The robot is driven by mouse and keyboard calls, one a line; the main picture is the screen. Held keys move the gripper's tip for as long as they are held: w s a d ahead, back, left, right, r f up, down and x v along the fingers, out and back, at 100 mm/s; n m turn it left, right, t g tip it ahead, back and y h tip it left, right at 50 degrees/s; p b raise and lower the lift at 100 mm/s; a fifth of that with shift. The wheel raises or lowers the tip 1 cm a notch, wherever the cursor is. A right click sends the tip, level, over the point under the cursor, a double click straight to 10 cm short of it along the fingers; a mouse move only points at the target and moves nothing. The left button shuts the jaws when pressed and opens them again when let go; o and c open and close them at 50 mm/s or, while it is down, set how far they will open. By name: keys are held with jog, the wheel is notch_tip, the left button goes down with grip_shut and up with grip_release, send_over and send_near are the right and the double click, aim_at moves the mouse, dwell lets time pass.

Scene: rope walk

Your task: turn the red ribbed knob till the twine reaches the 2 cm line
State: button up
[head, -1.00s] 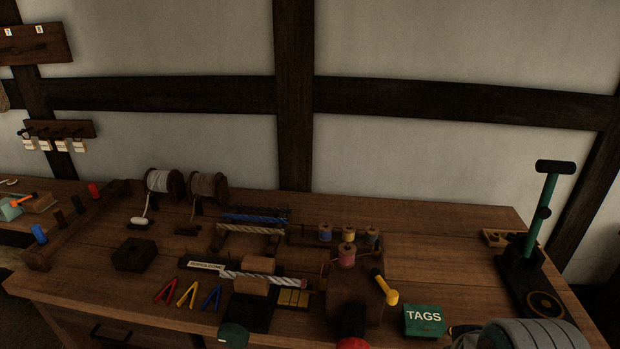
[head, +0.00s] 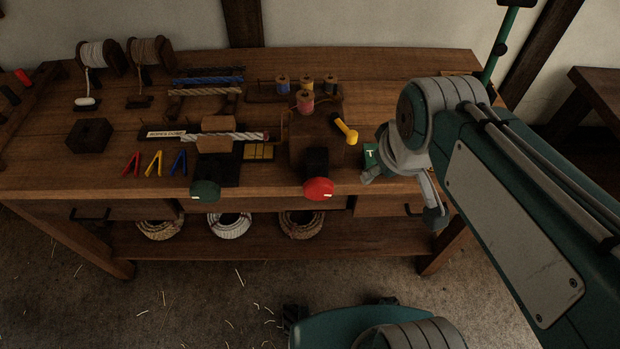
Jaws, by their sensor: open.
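The red knob (head: 318,189) is on the front of a dark wooden block (head: 318,140) at the table's front edge. Its ribs are too small to make out. A pink-red spool (head: 305,102) stands on the block, with what looks like thin twine beside it. The 2 cm line cannot be made out. My gripper (head: 404,190) is open, pointing down near the table's front edge, to the right of the red knob and apart from it. It partly hides the green TAGS box (head: 370,155).
A green knob (head: 205,191) is left of the red one, below a rope clamp (head: 215,143). A yellow-handled crank (head: 347,131) sticks out right of the block. Coloured clips (head: 155,164) lie at left. Rope coils (head: 230,225) sit on the lower shelf.

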jog(key=w+a+f+n+g, duration=0.25)
jog(key=w+a+n, duration=0.2)
jog(key=n, duration=0.25)
jog(key=n+g, duration=0.2)
jog(key=n, duration=0.4)
send_over(319, 180)
notch_tip(319, 180, down, 5)
jog(key=shift+a, duration=0.1)
notch_tip(319, 180, down, 11)
jog(key=shift+r, duration=0.15)
jog(key=shift+c, duration=0.3)
grip_shut()
